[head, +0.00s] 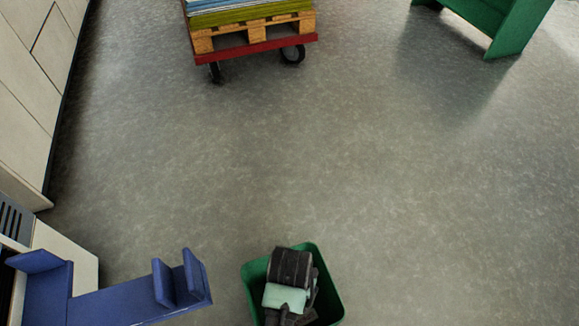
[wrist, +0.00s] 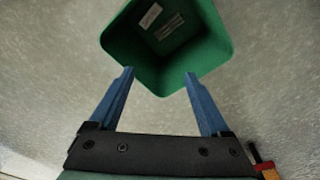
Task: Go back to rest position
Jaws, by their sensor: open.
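My gripper (wrist: 159,73) is open, with its two blue fingers spread apart and nothing between them. A green bin (wrist: 208,50) lies beyond the fingertips in the wrist view. Pale markings show on its inner side, and I see no loose object in the visible part of it. In the head view the bin (head: 331,293) stands on the floor at the bottom centre. The dark end of my arm covers much of its opening there, and my fingertips are hidden in that view.
A blue structure (head: 115,306) with upright plates stands left of the bin. A red cart (head: 255,49) carrying a wooden pallet (head: 257,32) is at the top. A green piece of furniture (head: 507,30) is top right. Pale cabinets (head: 35,90) line the left. The middle floor is clear.

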